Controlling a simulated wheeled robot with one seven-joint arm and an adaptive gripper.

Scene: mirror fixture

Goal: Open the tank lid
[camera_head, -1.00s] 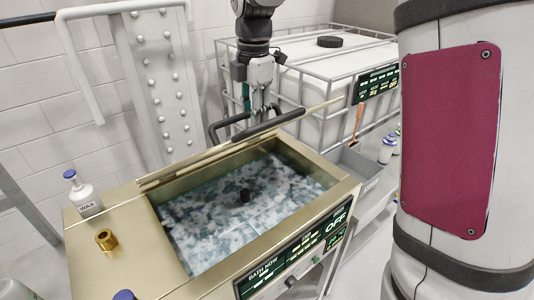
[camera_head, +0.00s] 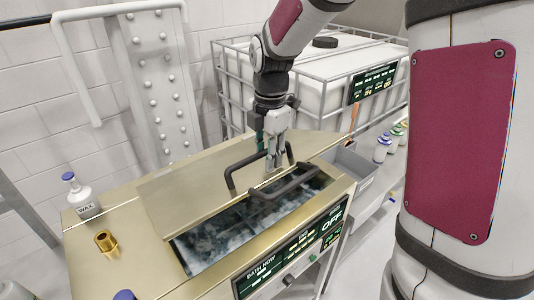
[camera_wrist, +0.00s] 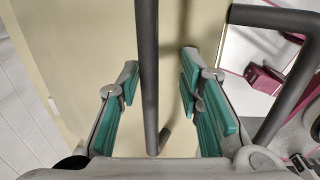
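The tank (camera_head: 92,262) is a gold box with a blue-grey marbled bath (camera_head: 225,232) inside. Its flat gold lid (camera_head: 195,188) is neither fully shut nor standing upright; it hides the rear of the bath, and the front strip shows. Dark tubular handle bars (camera_head: 285,187) sit at the lid's right-hand part. My gripper (camera_head: 275,165) reaches down over the lid among these bars. In the wrist view, one dark bar (camera_wrist: 148,70) runs between the spread green-padded fingers (camera_wrist: 160,90), with gaps visible at both sides. A second bar (camera_wrist: 285,95) lies right of the fingers.
A white wax bottle (camera_head: 82,197) and a brass fitting (camera_head: 106,242) stand on the tank's left top. A caged white container (camera_head: 330,85) is behind. A grey bin (camera_head: 352,165) and several small bottles (camera_head: 383,148) are at the right. A white riveted panel stands at back left.

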